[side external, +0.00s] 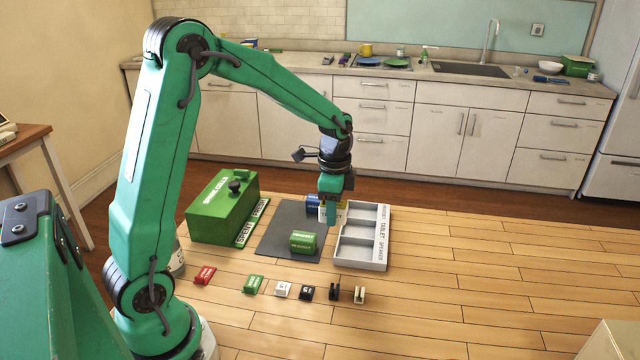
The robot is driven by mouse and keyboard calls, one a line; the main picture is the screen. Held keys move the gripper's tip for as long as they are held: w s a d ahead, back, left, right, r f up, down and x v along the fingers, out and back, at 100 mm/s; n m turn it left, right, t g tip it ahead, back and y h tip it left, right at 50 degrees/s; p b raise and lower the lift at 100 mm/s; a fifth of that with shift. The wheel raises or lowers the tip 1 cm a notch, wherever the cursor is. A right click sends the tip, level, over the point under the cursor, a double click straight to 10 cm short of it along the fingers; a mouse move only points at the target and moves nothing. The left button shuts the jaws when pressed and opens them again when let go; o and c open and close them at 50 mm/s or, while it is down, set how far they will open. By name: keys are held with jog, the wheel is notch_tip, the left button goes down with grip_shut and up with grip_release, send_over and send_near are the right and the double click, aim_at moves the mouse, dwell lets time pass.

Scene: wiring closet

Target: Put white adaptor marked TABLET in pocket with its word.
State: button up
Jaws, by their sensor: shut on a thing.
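My gripper (331,214) points down over the right edge of the dark mat, just left of the grey tray. It is shut on a white adaptor (342,211), which is mostly hidden behind the fingers; its word cannot be read here. The grey tray (361,265) has three pockets in a column and a word strip on its right side. TABLET stands beside the middle pocket and SPEAKER beside the near one; the far word is too small to read surely. The pockets look empty.
A blue block (313,203) and a green adaptor (303,242) are on the dark mat (277,241). A green box (222,207) stands to the left. Several small pieces, including a red one (205,275), lie in a row in front. Floor right of the tray is clear.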

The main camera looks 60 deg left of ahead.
jog(key=shift+d, duration=0.1)
dwell(0.5)
jog(key=w+d, duration=0.7)
jog(key=d, duration=0.1)
send_over(359, 234)
notch_tip(359, 234, down, 7)
jog(key=shift+r, duration=0.2)
jog(key=shift+f, duration=0.1)
jog(key=shift+f, duration=1.9)
jog(key=shift+f, duration=0.1)
jog(key=o, duration=0.8)
jog(key=shift+c, duration=0.2)
